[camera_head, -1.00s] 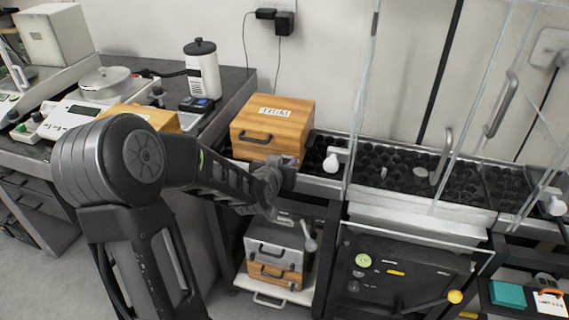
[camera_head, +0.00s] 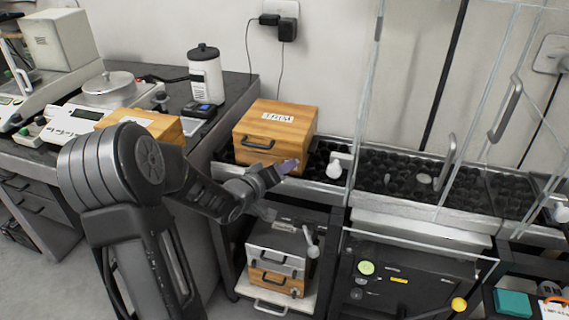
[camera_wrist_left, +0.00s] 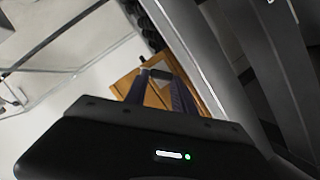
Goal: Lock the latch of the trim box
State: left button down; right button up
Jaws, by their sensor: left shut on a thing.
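The trim box (camera_head: 246,155) is a closed wooden box with a white label on top and a dark handle on its front. It stands at the left end of the black-topped bench. My left gripper (camera_head: 287,166) is at its lower right front, with purplish fingers. In the left wrist view, the fingers (camera_wrist_left: 160,90) reach to the wooden box (camera_wrist_left: 126,80). A small dark piece (camera_wrist_left: 160,74), which looks like the latch, is at their tips, and the gripper is shut on it. The latch is too hidden to tell its position. My right gripper is not in view.
A white knob (camera_head: 334,167) stands just right of the gripper, before clear panels (camera_head: 365,110). Below, a silver case (camera_head: 276,259) and a wooden box (camera_head: 274,282) sit on a shelf. The left counter holds a white canister (camera_head: 206,76) and scales (camera_head: 75,120).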

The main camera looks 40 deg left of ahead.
pick_arm(q)
jog(key=shift+s+a+f+n+t+h+p, duration=0.15)
jog(key=shift+n+t+h, duration=0.3)
jog(key=shift+n, duration=0.8)
jog(key=shift+w+f+n+t+h+p, duration=0.1)
jog(key=shift+f+n+t+h, duration=0.15)
jog(key=shift+n+t, duration=0.7)
jog(key=shift+s+a+f+n+t+h+p, duration=0.1)
jog(key=shift+f+n+t+h, duration=0.15)
jog(key=shift+n, duration=1.35)
jog(key=c, duration=1)
grip_release()
jog(key=shift+c, duration=0.2)
